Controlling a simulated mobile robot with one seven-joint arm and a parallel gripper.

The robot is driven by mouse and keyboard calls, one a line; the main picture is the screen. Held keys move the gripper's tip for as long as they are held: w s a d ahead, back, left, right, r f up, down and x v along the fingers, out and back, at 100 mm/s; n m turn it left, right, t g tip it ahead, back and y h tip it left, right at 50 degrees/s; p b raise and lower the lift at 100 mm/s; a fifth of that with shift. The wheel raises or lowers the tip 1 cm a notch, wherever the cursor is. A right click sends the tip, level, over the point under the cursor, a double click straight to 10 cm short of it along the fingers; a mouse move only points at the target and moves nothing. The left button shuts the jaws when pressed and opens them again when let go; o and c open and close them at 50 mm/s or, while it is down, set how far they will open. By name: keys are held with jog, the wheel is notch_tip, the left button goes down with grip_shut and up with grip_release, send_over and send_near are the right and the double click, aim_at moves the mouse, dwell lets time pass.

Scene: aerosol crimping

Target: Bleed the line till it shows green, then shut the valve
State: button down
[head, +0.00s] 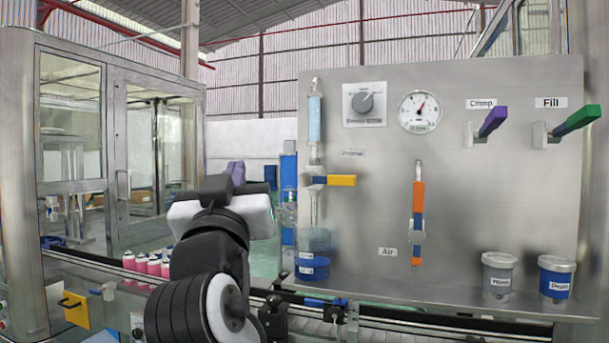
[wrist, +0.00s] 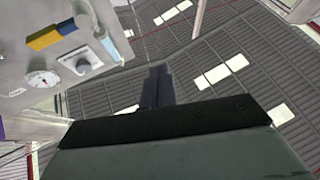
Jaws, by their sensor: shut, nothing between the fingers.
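On the steel panel, a clear sight tube (head: 315,118) shows light blue; it also shows in the wrist view (wrist: 108,46). Below it, a valve with a yellow-and-blue handle (head: 341,180) has its handle pointing level to the right; it also shows in the wrist view (wrist: 42,40). An orange handle (head: 418,196) beside the "Air" label stands upright. My gripper (head: 236,172) is shut and empty, left of the panel, apart from the valve. Its fingers (wrist: 157,85) show together in the wrist view.
The panel holds a dial knob (head: 365,103), a gauge (head: 420,112), a purple "Crimp" lever (head: 493,121) and a green "Fill" lever (head: 577,120). Two labelled cups (head: 499,278) stand on the ledge at right. Pink cans (head: 141,263) stand on the conveyor at left.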

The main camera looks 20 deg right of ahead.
jog(key=s+d+r+m+g+h, duration=0.1)
jog(key=s+d+m+g+h, duration=0.15)
jog(key=d+h, duration=0.2)
jog(key=s+d+m+g+h, duration=0.2)
jog(key=d+m+g+h, duration=0.1)
jog(key=d, duration=0.3)
notch_tip(320, 180, up, 4)
jog(key=p, duration=0.5)
send_over(328, 179)
jog(key=s+d, duration=0.1)
jog(key=s, duration=0.1)
jog(key=shift+s+a+f, duration=0.1)
jog(key=shift+a+f, duration=0.05)
jog(key=shift+f, duration=2.25)
jog(key=shift+m, duration=0.25)
